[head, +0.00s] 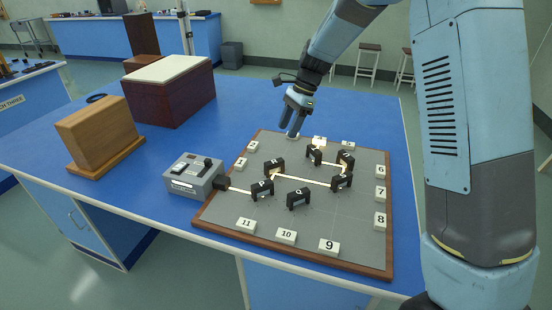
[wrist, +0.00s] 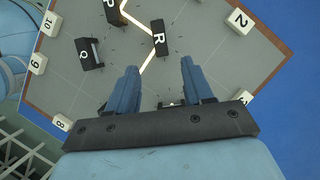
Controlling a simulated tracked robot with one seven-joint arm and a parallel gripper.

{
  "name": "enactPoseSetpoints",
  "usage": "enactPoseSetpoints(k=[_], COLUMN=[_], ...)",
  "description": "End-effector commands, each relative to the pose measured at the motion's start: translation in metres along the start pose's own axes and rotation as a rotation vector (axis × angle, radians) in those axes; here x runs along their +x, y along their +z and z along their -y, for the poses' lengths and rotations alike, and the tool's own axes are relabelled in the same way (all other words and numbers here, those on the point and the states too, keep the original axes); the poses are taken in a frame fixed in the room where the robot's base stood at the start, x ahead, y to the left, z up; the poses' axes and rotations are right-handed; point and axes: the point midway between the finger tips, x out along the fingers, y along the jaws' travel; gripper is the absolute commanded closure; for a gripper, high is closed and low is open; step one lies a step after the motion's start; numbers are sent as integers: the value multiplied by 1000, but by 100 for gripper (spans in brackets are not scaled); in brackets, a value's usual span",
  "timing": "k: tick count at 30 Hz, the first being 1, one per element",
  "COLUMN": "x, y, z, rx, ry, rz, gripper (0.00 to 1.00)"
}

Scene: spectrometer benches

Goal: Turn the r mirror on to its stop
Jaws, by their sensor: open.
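The R mirror (wrist: 159,38) is a small black upright block lettered R. In the wrist view it sits ahead of my fingertips, with the light beam meeting it. In the head view the R mirror (head: 274,167) stands on the left part of the grey board (head: 240,210), behind the P mirror (head: 262,189). My gripper (head: 291,129) hangs over the far edge of the board, pointing down, open and empty. In the wrist view the two blue fingers of my gripper (wrist: 158,66) are well apart, with R beyond the gap. They appear clear of it.
The Q mirror (wrist: 88,55) stands left of R in the wrist view. Other black mirrors (head: 341,180) stand on the right of the board. Numbered white blocks (head: 286,236) line its edges. A grey lamp box (head: 195,176) sits at the left.

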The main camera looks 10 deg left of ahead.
Motion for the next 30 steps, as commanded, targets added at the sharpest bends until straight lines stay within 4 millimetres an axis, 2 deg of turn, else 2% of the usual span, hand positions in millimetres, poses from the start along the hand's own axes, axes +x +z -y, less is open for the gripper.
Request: enactPoseSetpoints(k=[12,18,24,30], x=[74,103,118,121], y=[0,-1,0,0], z=[-1,-1,-1,0], rx=[1,1,-1,-1], ry=[3,3,1,0], rz=[0,0,0,0], gripper=[49,49,49,49])
